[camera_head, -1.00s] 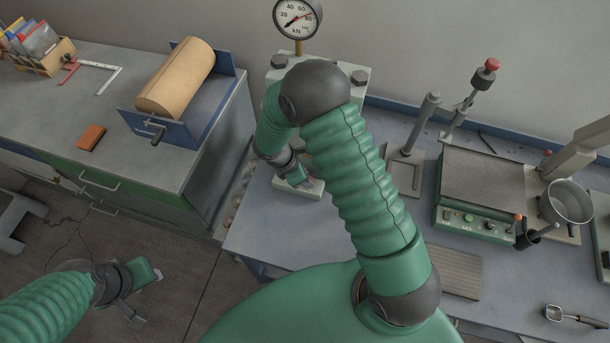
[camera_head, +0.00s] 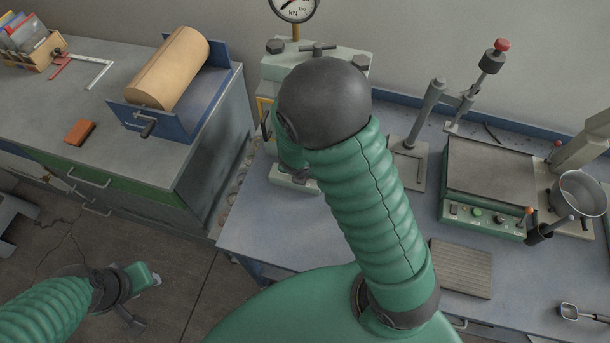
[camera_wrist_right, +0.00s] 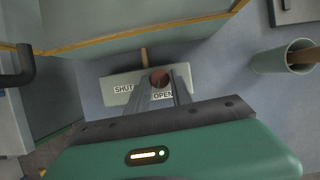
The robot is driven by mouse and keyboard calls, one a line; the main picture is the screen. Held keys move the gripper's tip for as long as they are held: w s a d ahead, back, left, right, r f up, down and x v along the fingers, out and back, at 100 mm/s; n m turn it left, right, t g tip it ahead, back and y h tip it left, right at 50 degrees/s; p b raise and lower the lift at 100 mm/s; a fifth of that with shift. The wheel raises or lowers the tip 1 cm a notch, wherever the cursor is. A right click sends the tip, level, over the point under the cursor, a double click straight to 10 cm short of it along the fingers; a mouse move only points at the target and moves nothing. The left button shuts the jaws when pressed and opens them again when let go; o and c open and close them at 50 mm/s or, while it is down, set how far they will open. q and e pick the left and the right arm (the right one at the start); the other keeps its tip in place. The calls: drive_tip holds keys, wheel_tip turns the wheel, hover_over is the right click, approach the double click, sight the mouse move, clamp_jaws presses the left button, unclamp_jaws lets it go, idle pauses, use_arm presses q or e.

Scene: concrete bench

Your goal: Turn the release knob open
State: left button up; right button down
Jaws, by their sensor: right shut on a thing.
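The fingers hide most of the knob.
The press (camera_head: 345,62) with its dial gauge (camera_head: 294,6) stands behind my right arm. A green-fronted hot plate (camera_head: 487,210) and a ribbed board (camera_head: 461,267) lie to the right. In the wrist view, a cup with a wooden handle (camera_wrist_right: 283,60) stands right of the plate.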

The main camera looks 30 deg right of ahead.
drive_tip(key=shift+d+n+t+y+b, duration=0.15)
drive_tip(key=shift+n+t+y+b, duration=0.4)
drive_tip(key=shift+n+b, duration=1.05)
drive_tip(key=shift+r+n+p, duration=0.1)
drive_tip(key=shift+n+p, duration=0.2)
drive_tip(key=shift+n, duration=0.2)
drive_tip(key=c, duration=1.1)
unclamp_jaws()
drive_tip(key=shift+c, duration=0.2)
